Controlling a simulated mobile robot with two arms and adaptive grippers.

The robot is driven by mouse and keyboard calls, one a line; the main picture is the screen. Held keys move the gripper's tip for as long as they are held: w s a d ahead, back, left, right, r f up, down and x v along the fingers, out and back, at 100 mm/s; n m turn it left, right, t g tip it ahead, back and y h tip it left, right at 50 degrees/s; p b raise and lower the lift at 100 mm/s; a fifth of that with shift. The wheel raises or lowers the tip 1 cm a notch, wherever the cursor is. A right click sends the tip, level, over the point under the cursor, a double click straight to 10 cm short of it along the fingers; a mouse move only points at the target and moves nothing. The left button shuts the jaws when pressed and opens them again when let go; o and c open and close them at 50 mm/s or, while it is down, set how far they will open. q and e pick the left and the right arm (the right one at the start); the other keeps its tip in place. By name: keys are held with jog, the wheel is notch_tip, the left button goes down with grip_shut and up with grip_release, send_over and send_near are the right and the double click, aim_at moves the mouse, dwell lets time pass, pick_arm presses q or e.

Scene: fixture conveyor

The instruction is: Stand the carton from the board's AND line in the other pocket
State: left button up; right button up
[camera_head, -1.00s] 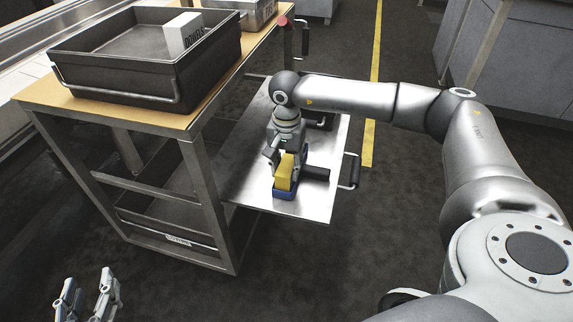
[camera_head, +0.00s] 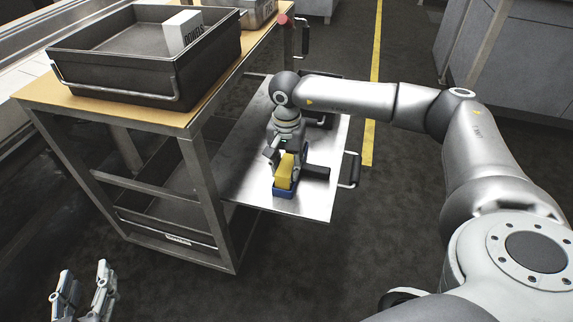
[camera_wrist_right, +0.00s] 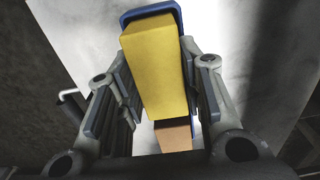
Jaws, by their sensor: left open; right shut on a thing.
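A yellow carton (camera_head: 284,172) stands upright at a blue pocket (camera_head: 284,194) on the metal shelf. My right gripper (camera_head: 287,158) comes down from above and is shut on the carton. In the right wrist view the yellow carton (camera_wrist_right: 157,65) fills the space between the fingers, with the blue rim (camera_wrist_right: 150,13) around its far end. Whether the carton rests on the pocket floor is hidden. A tan face (camera_wrist_right: 173,135) shows below it. A white carton with dark lettering (camera_head: 181,32) stands in the black bin. My left gripper (camera_head: 84,290) is open and empty at lower left.
The black bin (camera_head: 110,84) sits on the wood-topped bench (camera_head: 30,92). The metal shelf (camera_head: 250,176) juts out beside the bench frame. A handle (camera_head: 350,168) sits at the shelf's right edge.

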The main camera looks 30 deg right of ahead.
aim_at(286, 165)
jog(key=shift+f, duration=0.1)
jog(key=o, duration=1.1)
notch_tip(286, 165, up, 12)
